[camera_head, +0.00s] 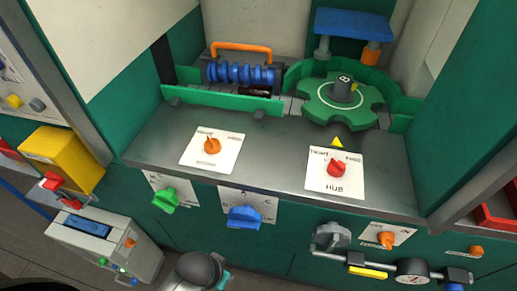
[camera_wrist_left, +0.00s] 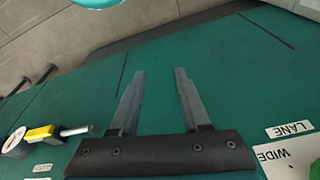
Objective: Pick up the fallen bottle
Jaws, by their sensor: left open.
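A dark brown object (camera_head: 255,91), which looks like an amber bottle lying on its side, is in the channel below the blue screw (camera_head: 241,73). The green rail (camera_head: 222,98) in front hides part of it, so its ends are not clear. My left gripper (camera_wrist_left: 159,72) shows in the left wrist view, open and empty, with both fingers in front of a plain green panel. No bottle shows in that view. The gripper's fingers are not visible in the head view. My right gripper is in neither view.
A green star wheel (camera_head: 343,100) stands right of the channel, under a blue plate (camera_head: 353,23). An orange handle (camera_head: 241,46) arches behind the screw. The grey ledge (camera_head: 275,147) carries an orange knob (camera_head: 211,146) and a red knob (camera_head: 336,167). A yellow box (camera_head: 62,160) juts out at left.

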